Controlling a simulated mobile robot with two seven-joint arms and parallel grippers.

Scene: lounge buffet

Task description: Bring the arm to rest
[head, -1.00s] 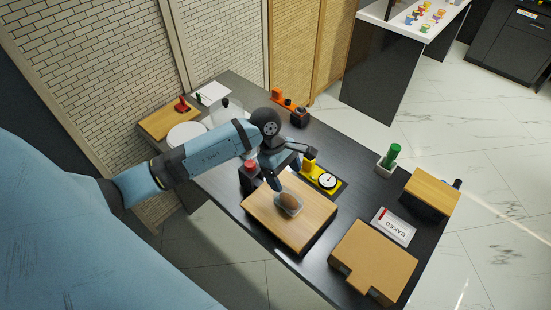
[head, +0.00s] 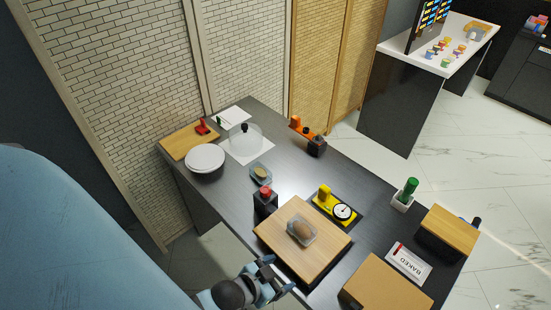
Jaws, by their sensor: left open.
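My left gripper (head: 279,279) is open and empty. It is low in the head view, just in front of the near edge of the dark table (head: 225,185). It is apart from the wooden board (head: 325,250). A small clear dish with a brown bread-like piece (head: 301,230) sits on that board. My right gripper does not show.
Near the board stand a dark bottle with a red top (head: 265,200) and a yellow dial gauge (head: 338,208). A BAKED sign (head: 408,264) and cardboard box (head: 385,287) are right.

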